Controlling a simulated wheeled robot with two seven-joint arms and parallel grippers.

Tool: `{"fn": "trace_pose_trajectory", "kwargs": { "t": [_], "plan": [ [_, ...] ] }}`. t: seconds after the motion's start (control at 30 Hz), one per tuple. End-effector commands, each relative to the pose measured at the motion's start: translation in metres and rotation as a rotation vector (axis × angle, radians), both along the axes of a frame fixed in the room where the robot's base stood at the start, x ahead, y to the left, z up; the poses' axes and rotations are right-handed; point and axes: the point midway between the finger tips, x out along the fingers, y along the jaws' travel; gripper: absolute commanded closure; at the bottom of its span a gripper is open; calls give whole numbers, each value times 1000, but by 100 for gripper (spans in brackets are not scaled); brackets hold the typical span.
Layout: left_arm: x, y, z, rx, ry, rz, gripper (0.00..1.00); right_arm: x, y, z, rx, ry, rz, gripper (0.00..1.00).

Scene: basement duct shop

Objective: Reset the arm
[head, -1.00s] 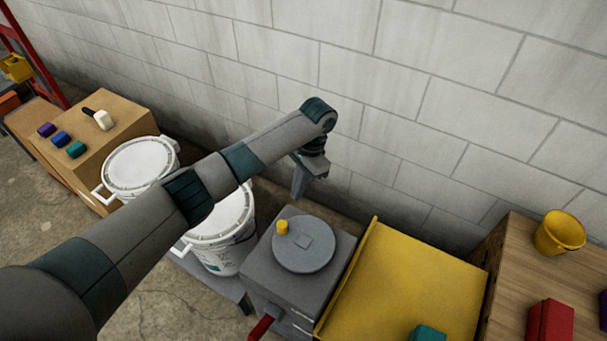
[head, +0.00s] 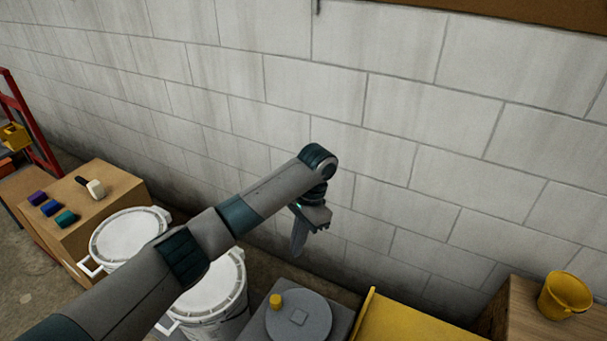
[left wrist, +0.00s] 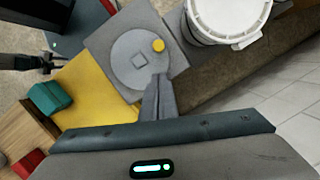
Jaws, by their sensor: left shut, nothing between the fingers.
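My left arm reaches in from the lower left in the head view. My left gripper (head: 299,240) hangs pointing down in front of the block wall, above and behind the grey box with the round disc. Its fingers are together and hold nothing. In the left wrist view the shut fingers (left wrist: 158,98) point toward the grey disc (left wrist: 141,62), which carries a yellow knob (left wrist: 158,45). My right gripper is not in the head view; a dark gripper-like shape shows at the left edge of the left wrist view, too unclear to name.
Two white lidded buckets (head: 130,237) stand under my left arm. A wooden box (head: 112,181) with coloured blocks stands at the left. A yellow panel (head: 415,322) and a yellow bucket (head: 565,295) on a wooden box lie to the right. The wall (head: 420,100) is close behind.

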Motion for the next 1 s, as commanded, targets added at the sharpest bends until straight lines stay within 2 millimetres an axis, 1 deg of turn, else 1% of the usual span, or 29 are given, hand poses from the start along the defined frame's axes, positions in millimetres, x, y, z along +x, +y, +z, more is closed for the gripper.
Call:
{"fn": "trace_pose_trajectory", "kwargs": {
  "t": [0.17, 0.27, 0.37, 0.47, 0.6, 0.7, 0.83, 1.0],
  "plan": [
    [-3, -2, -4, -7, 1, -2, 100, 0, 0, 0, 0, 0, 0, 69],
    [-9, -6, -13, -25, 0, -5, 100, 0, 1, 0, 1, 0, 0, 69],
    [-22, -12, -28, -58, -1, -9, 100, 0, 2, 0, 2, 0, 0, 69],
    [-39, -20, -47, -104, -5, -9, 100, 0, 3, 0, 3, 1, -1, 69],
    [-68, -32, -75, -184, -18, 4, 100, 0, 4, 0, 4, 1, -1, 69],
    [-90, -38, -92, -243, -33, 25, 100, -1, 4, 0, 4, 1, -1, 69],
    [-117, -41, -111, -310, -58, 67, 100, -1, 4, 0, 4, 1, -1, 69],
    [-151, -36, -130, -383, -98, 140, 100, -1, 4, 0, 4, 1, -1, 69]
  ]
}}
